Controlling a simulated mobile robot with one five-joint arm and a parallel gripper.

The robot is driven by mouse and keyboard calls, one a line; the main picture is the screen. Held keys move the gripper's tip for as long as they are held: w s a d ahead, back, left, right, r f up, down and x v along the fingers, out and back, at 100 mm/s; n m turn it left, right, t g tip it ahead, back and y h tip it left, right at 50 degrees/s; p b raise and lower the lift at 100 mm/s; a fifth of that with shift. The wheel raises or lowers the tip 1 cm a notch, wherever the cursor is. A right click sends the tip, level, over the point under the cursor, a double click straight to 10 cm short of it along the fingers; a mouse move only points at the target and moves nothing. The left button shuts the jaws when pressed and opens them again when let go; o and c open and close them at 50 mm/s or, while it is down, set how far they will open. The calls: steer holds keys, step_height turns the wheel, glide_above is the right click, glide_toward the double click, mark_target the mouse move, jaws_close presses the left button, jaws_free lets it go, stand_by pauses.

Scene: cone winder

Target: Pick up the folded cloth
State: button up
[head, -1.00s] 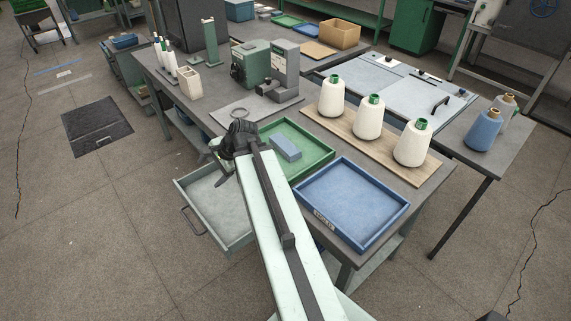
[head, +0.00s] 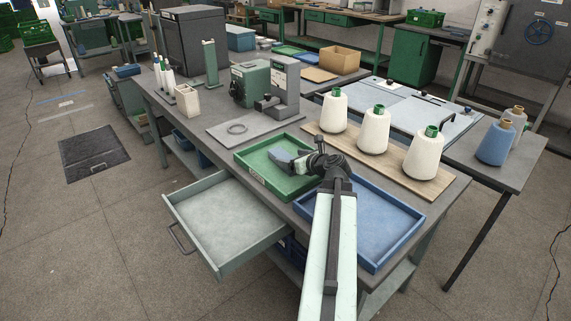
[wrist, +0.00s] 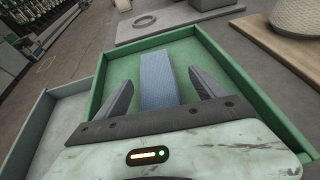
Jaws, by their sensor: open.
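The folded cloth (wrist: 158,80) is a flat blue-grey rectangle lying in the green tray (wrist: 100,70). In the head view the cloth (head: 279,155) is partly hidden by my gripper (head: 288,164), which is over the right part of the green tray (head: 252,178). In the wrist view my gripper (wrist: 161,76) is open, with one finger on each side of the cloth in the picture. Nothing is held between the fingers. The height of the fingers above the cloth is hard to tell.
A blue tray (head: 410,218) sits right of the green tray, under my arm. A wooden board (head: 420,178) with white yarn cones (head: 373,132) stands behind. An open grey drawer (head: 220,215) juts out front left. A grey machine (head: 285,85) stands on the bench behind the tray.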

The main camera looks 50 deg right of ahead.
mark_target(285, 157)
steer(key=b+x, duration=0.1)
steer(key=x, duration=0.1)
steer(key=b+x, duration=0.1)
steer(key=x, duration=0.2)
steer(key=shift+a+f, duration=0.2)
steer(key=shift+f, duration=0.15)
steer(key=shift+s+r, duration=0.1)
steer(key=c, duration=1.4)
steer(key=shift+c, duration=0.2)
steer(key=shift+a+r, duration=0.1)
